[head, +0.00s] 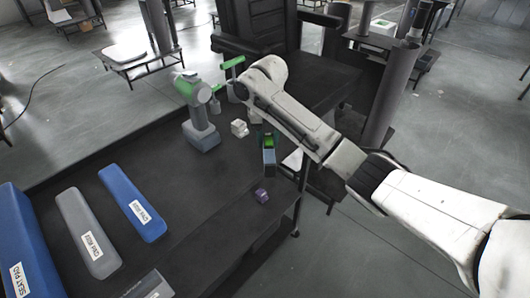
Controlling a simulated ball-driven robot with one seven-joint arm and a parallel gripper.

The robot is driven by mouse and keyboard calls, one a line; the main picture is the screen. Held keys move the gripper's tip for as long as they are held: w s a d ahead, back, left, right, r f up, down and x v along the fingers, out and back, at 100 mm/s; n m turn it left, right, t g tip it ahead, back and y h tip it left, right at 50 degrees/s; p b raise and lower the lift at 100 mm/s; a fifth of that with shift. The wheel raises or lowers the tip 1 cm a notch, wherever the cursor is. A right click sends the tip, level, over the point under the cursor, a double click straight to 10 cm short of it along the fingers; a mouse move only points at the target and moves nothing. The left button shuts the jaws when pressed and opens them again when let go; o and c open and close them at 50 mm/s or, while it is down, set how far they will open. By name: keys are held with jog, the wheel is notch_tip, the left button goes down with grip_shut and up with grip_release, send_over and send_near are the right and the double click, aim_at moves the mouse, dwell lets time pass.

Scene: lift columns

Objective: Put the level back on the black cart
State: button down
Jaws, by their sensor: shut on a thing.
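The level (269,157) appears as a small upright blue-grey block with a green top, over the right part of the black cart (225,190). My white arm reaches in from the right and bends above it. My gripper (267,137) is small, dark and partly hidden by my arm link. It appears shut on the level's upper end. I cannot tell whether the level's lower end touches the cart top.
A green and grey drill (198,112) stands left of my gripper, with a small white block (239,128) between. Blue (133,203) and grey (87,233) labelled bars lie left. The cart's middle is clear.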

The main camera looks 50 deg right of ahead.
jog(key=shift+w+f, duration=0.5)
jog(key=shift+f, duration=1.6)
jog(key=shift+f, duration=0.15)
jog(key=c, duration=0.7)
grip_release()
notch_tip(320, 180, up, 12)
jog(key=shift+r+p, duration=0.15)
jog(key=shift+p, duration=0.45)
